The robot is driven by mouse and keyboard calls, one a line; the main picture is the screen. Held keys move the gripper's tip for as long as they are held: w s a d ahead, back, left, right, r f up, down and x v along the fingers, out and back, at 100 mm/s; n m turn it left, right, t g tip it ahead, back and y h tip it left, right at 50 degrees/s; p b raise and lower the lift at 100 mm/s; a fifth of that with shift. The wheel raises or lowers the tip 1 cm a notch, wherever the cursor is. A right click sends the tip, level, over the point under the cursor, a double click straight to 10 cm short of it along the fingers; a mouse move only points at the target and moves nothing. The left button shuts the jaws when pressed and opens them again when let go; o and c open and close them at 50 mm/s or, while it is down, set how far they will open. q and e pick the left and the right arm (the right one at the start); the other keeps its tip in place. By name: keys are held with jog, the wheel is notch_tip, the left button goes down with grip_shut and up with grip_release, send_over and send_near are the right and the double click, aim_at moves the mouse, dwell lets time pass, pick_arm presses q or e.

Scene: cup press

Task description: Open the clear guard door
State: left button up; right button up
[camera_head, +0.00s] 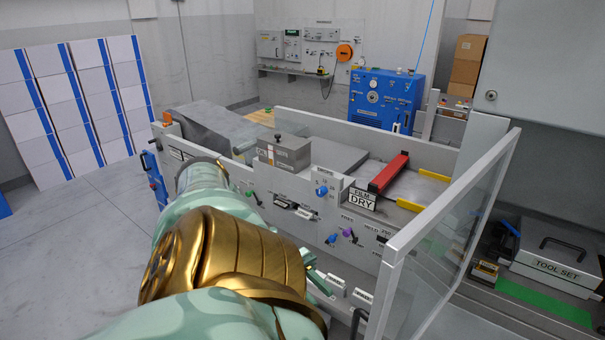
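The clear guard door (463,218) is a see-through panel in a light grey frame, in the right half of the head view. It stands upright at the right end of the press (278,212), at an angle to its front face. I cannot tell how far it is open. A black handle (357,320) shows beside the door's near post, at the bottom edge. My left gripper (318,278) is teal and lies left of the door and handle, apart from them. My gold wrist hides part of it, so its opening is unclear. My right gripper is out of view.
A grey block (284,152), a red bar (389,172) and a DRY sign (362,200) are on the press. Knobs and switches line its front. A tool set case (552,262) stands at the right. Open floor (75,225) lies left.

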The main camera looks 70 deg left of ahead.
pick_arm(q)
jog(key=b+v, duration=0.1)
jog(key=v, duration=0.4)
dwell(0.4)
